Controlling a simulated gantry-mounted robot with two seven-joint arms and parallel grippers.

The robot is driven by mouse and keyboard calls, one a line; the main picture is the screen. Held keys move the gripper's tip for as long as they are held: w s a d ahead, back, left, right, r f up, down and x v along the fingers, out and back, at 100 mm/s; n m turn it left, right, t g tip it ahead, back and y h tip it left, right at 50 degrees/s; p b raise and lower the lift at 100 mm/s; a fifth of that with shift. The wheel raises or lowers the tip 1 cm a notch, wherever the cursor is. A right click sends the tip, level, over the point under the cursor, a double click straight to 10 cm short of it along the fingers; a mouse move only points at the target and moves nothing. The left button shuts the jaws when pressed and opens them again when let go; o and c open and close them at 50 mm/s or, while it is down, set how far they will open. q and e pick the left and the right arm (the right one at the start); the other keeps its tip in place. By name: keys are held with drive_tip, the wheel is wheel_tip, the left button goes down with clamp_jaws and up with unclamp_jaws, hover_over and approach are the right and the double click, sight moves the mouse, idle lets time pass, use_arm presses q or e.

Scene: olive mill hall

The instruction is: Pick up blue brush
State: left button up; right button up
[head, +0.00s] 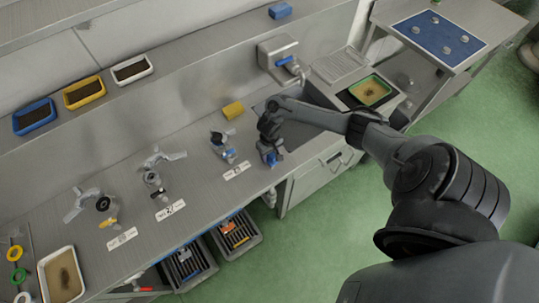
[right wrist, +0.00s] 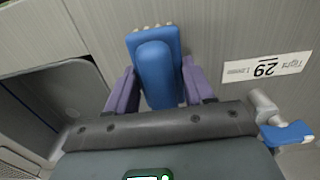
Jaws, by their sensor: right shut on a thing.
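The blue brush (right wrist: 155,72) sits between the two purple fingers of my right gripper (right wrist: 158,88) in the right wrist view. The gripper is shut on it, and pale bristle tips show at its far end. In the head view my right gripper (head: 268,146) points down over the counter's front edge, left of the sink. The brush (head: 271,158) shows there only as a small blue patch below the gripper. I cannot tell whether it touches the counter. My left gripper is not in view.
Metal taps (head: 222,147) with number labels stand along the counter (head: 190,185). A blue-handled tap (right wrist: 285,132) is close on the right in the wrist view. A yellow block (head: 233,109) lies behind; black bins (head: 238,234) hang below.

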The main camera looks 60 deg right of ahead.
drive_tip(key=shift+r, duration=0.2)
drive_tip(key=shift+r, duration=0.6)
wheel_tip(320, 180, up, 3)
drive_tip(key=shift+f+p, duration=0.15)
drive_tip(key=shift+p, duration=0.4)
drive_tip(key=s+a+r+p, duration=0.2)
drive_tip(key=s+r, duration=0.4)
drive_tip(key=s, duration=0.5)
drive_tip(key=shift+s+r, duration=0.25)
drive_tip(key=shift+r, duration=0.1)
